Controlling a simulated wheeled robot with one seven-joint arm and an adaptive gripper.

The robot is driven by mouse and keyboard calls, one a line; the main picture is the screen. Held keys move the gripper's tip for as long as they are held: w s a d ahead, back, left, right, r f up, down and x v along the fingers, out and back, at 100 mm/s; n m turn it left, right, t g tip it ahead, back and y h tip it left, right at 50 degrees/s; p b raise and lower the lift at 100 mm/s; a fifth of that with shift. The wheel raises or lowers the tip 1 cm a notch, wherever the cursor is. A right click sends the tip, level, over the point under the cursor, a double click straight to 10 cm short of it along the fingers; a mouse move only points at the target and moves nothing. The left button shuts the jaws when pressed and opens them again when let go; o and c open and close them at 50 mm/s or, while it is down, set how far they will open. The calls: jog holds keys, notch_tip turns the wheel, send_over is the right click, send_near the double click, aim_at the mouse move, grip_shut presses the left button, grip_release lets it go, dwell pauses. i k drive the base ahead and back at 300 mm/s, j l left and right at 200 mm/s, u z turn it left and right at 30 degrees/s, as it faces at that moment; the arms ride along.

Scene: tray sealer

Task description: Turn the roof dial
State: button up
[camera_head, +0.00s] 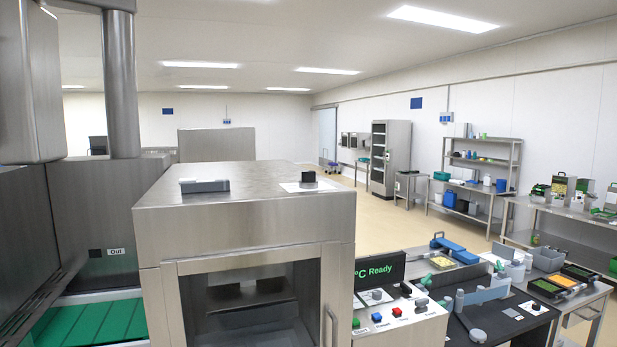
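The steel tray sealer (240,225) stands in front of me, with a flat metal roof. A black dial (308,177) sits on a white plate near the right front part of the roof. The way the dial is turned is too small to tell. A grey box-like block (205,186) lies on the roof to the left of the dial. My gripper is not in view, and nothing touches the dial.
Right of the sealer is a control panel with coloured buttons (377,318) and a screen reading "°C Ready" (379,270). A dark worktop (500,325) holds several items. A green conveyor (100,325) lies at the lower left. The space above the roof is clear.

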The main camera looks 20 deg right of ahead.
aim_at(308, 180)
jog(key=i+l+u, duration=0.25)
jog(key=i+l, duration=0.15)
jog(key=l, duration=0.25)
jog(key=i+l+u, duration=0.1)
jog(key=l, duration=0.2)
jog(key=i+l+u, duration=0.1)
jog(key=l, duration=0.25)
jog(key=i, duration=0.1)
